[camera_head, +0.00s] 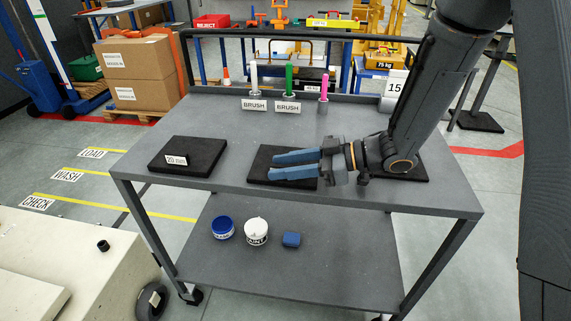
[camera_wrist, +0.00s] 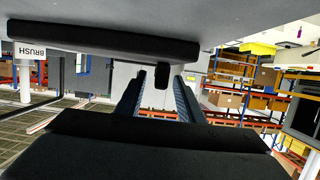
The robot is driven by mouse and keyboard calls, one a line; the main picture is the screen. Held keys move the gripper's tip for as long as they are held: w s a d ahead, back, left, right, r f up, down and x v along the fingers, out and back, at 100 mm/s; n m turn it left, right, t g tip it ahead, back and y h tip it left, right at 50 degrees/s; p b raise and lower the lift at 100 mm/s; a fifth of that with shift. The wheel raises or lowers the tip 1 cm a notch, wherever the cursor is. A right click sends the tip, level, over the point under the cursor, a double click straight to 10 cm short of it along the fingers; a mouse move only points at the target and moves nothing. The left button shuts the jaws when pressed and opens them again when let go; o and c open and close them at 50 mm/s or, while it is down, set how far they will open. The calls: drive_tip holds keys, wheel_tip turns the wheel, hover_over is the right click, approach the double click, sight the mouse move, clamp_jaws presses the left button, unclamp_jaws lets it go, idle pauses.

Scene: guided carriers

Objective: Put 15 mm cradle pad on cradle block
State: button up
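Three flat black pads lie on the grey cart top. The left pad (camera_head: 188,156) carries a label that seems to read 20 mm. The middle pad (camera_head: 262,163) lies under my gripper (camera_head: 273,166). The right pad (camera_head: 418,177) is mostly hidden behind my arm; no label shows on it or the middle one. A white sign reading 15 (camera_head: 396,87) stands at the back right. I cannot identify the cradle block.
The cart top (camera_head: 230,118) has brushes (camera_head: 289,85) in labelled holders at the back. Its lower shelf (camera_head: 330,262) holds two tubs (camera_head: 256,231) and a blue block (camera_head: 291,239). A pale wheeled carrier (camera_head: 75,245) stands at the lower left. Boxes (camera_head: 135,72) stand behind left.

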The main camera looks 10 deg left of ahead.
drive_tip(key=shift+a, duration=0.25)
clamp_jaws()
drive_tip(key=shift+r, duration=0.1)
wheel_tip(320, 180, up, 33)
drive_tip(key=p, duration=0.6)
idle(0.8)
